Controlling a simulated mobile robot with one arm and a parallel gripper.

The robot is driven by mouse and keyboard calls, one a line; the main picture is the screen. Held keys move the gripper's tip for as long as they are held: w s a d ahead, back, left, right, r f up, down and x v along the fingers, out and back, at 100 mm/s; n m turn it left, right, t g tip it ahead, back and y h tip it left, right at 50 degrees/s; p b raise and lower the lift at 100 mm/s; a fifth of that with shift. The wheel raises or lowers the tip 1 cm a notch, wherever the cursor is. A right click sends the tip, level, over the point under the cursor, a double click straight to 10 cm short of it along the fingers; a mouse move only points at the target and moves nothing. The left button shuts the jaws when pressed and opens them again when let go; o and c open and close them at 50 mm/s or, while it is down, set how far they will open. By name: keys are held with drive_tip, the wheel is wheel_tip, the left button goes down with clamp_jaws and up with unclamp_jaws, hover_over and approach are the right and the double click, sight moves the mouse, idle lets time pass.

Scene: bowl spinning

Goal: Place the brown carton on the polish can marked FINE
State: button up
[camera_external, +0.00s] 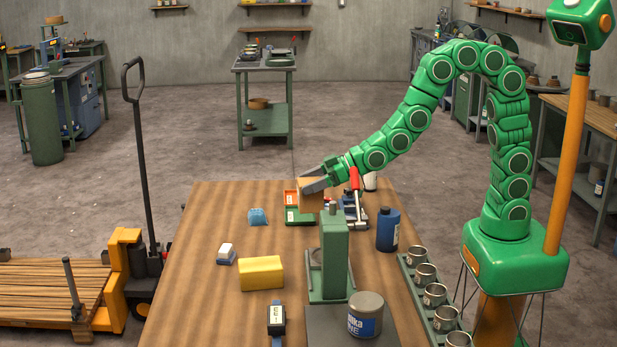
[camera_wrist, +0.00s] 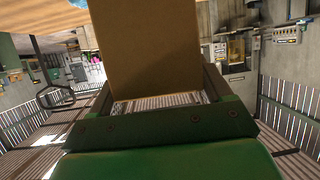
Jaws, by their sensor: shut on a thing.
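The brown carton (camera_external: 311,199) is between the jaws of my gripper (camera_external: 318,181) near the far end of the table. My gripper is shut on it. The carton fills the top middle of the wrist view (camera_wrist: 148,45), between the two fingers. I cannot tell whether it touches the things beneath it. A grey-lidded polish can (camera_external: 366,316) with a blue label stands upright at the near right of the table.
A green stand (camera_external: 334,260) rises mid-table, between gripper and can. A rack of metal cups (camera_external: 424,272) lines the right edge.

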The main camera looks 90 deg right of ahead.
drive_tip(key=w+f, duration=0.2)
drive_tip(key=shift+d+f, duration=0.2)
drive_tip(key=shift+f, duration=0.1)
drive_tip(key=w+a+r+n+g+y, duration=0.25)
drive_tip(key=a+r+n+y, duration=0.5)
drive_tip(key=a+r, duration=1.3)
drive_tip(key=s+a+f+n+g+y, duration=0.2)
drive_tip(key=s+a+n+g, duration=0.3)
drive_tip(key=s+a, duration=0.55)
drive_tip(key=s+a+f+n+g+y, duration=0.3)
drive_tip(key=s+a+n+g, duration=0.3)
drive_tip(key=s, duration=0.8)
drive_tip(key=shift+m, duration=0.65)
drive_tip(key=shift+w+a+f, duration=1.65)
drive_tip(key=shift+w+f, duration=0.15)
drive_tip(key=shift+f, duration=0.35)
drive_tip(key=shift+w+a+f, duration=1.6)
drive_tip(key=shift+w+f, duration=0.2)
drive_tip(key=shift+f, duration=0.3)
drive_tip(key=shift+w+a+f, duration=1.65)
drive_tip(key=shift+w+f, duration=0.15)
drive_tip(key=shift+f, duration=0.35)
